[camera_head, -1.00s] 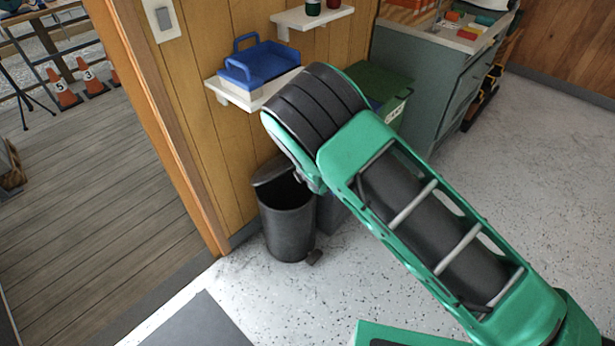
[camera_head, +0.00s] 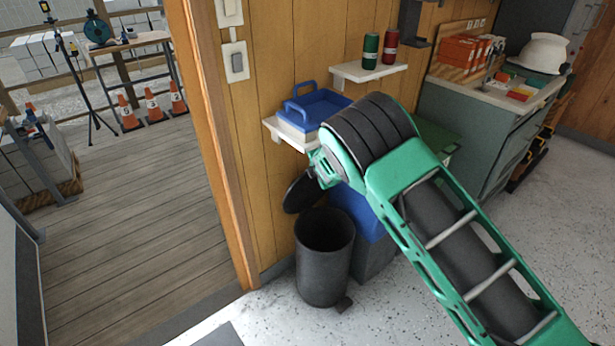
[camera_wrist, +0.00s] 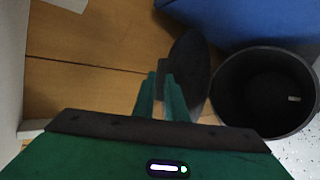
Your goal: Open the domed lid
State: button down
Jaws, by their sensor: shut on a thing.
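The dark domed lid (camera_head: 298,194) stands steeply raised at the back of the black pedal bin (camera_head: 323,268), near the wood wall. The bin's round mouth is fully uncovered. In the wrist view the lid (camera_wrist: 188,62) shows as a dark disc, with the open bin (camera_wrist: 258,125) to its right. My gripper (camera_wrist: 163,82) is at the lid's left edge in that view, its green fingers close together and shut on the lid. In the head view the fingertips are largely hidden behind my wrist.
A blue-and-grey bin (camera_head: 372,222) stands close to the right, partly behind my arm. Above is a white shelf (camera_head: 285,134) with a blue tray (camera_head: 318,108). A doorway post (camera_head: 215,150) is on the left. The speckled floor (camera_head: 260,315) in front is mostly clear.

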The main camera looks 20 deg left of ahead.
jog(key=shift+w+a+r, duration=0.3)
jog(key=shift+r, duration=0.05)
jog(key=c, duration=2)
grip_release()
jog(key=shift+a, duration=0.1)
jog(key=shift+f, duration=0.1)
jog(key=shift+s, duration=0.1)
